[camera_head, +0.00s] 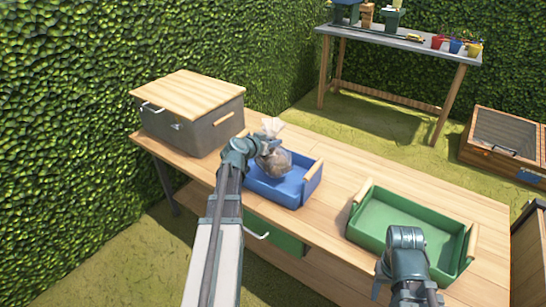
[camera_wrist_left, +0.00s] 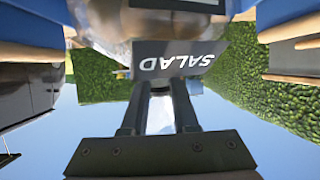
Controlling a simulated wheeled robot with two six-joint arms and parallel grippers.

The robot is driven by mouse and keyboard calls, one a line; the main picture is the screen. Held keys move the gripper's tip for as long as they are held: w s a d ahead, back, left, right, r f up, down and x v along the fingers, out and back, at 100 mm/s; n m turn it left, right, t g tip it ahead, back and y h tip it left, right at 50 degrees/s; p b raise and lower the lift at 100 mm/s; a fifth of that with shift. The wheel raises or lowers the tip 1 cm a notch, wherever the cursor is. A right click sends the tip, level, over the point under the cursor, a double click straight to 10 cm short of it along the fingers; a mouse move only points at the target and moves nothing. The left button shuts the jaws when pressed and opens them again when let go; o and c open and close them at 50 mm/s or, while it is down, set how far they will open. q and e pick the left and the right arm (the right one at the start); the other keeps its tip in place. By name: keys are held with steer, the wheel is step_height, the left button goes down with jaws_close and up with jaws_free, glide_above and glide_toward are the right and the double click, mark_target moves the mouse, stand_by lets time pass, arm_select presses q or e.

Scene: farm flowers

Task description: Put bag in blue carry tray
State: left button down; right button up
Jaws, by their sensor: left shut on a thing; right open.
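A clear bag (camera_head: 275,161) with brownish contents is at the blue carry tray (camera_head: 280,194), which has wooden handles. My left gripper (camera_head: 264,144) is shut on the bag near its top, above the tray. In the left wrist view the bag (camera_wrist_left: 110,20) has a dark label reading "SALAD", seen upside down, close to my left fingers (camera_wrist_left: 158,85). Blue tray walls (camera_wrist_left: 30,25) show to the side there. I cannot tell whether the bag touches the tray floor. My right gripper (camera_head: 382,279) is open in front of the green tray, partly hidden by its own wrist.
An empty green tray (camera_head: 375,205) with wooden handles stands at the right of the wooden table (camera_head: 335,170). A grey box with a wooden lid (camera_head: 190,105) stands at the left end. A back table (camera_head: 410,45) holds pots. A wooden crate (camera_head: 505,140) is at the far right.

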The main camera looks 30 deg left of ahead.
mark_target(273, 149)
arm_select(q)
step_height(273, 149, down, 4)
steer(key=b, duration=0.3)
steer(key=shift+b, duration=0.4)
steer(key=shift+r, duration=0.15)
steer(key=c, duration=0.7)
jaws_free()
